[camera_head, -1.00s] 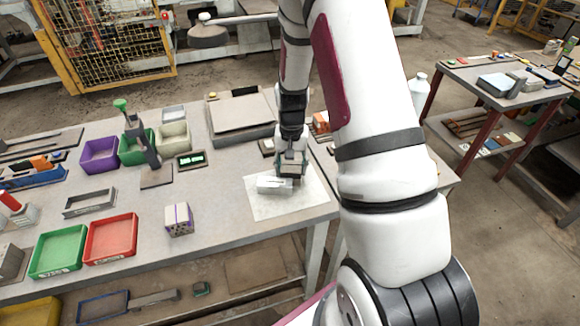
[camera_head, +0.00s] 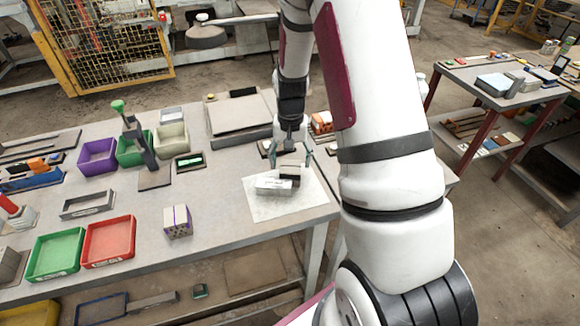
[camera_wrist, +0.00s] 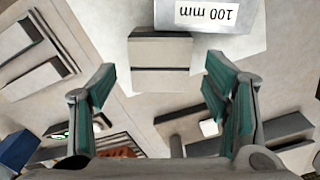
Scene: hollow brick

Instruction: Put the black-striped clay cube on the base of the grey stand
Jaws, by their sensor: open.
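The black-striped clay cube (camera_head: 289,172) sits beside a pale block marked "100 mm" (camera_head: 273,187); the wrist view shows its pale face with a dark stripe (camera_wrist: 160,54) near that block (camera_wrist: 210,14). My gripper (camera_head: 291,157) is open above the cube. In the wrist view its green-padded fingers (camera_wrist: 160,80) are spread wide, with the cube beyond and between their tips and nothing held. The grey stand (camera_head: 142,148), with a green knob on top, is at the left of the bench. Its flat base (camera_head: 155,179) looks bare.
A white sheet (camera_head: 300,207) lies under the cube and block. A purple-striped cube (camera_head: 178,221) stands nearer the front. Purple (camera_head: 98,156), green (camera_head: 56,255) and red (camera_head: 109,242) bins stand at the left. A grey plate (camera_head: 238,116) lies behind.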

